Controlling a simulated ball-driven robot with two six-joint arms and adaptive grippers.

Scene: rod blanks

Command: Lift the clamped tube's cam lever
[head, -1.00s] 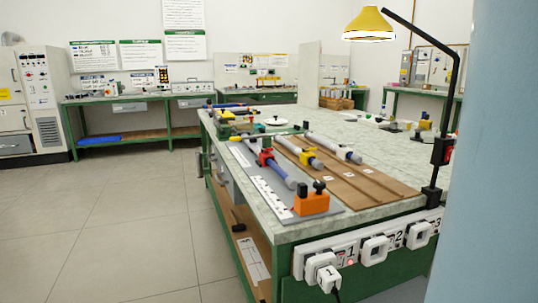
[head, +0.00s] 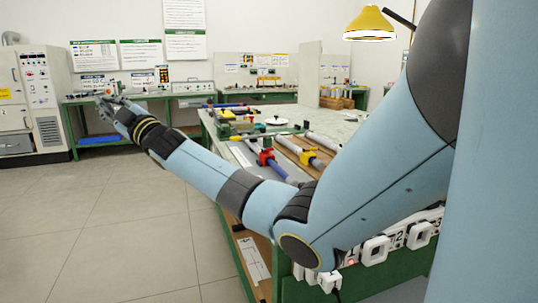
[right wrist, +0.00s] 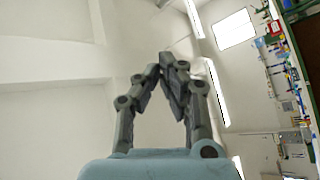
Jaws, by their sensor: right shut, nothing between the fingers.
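A tube with a red clamp piece (head: 266,158) lies along the near bench, its front part beside my forearm. A second tube with a yellow piece (head: 309,158) lies to its right. I cannot make out which part is a cam lever at this size. My right gripper (head: 108,95) is at the far left of the head view, well away from the tubes. It is shut and empty, and its fingers (right wrist: 165,68) meet in the right wrist view, against bare wall and ceiling. My right arm hides the bench's front part. My left gripper is not in view.
The green-framed bench (head: 345,129) stands at the middle right, with a yellow lamp (head: 369,23) above it. A white socket strip (head: 432,217) runs along its front. Another bench (head: 195,90) stands at the back. The floor (head: 110,235) at the left is clear.

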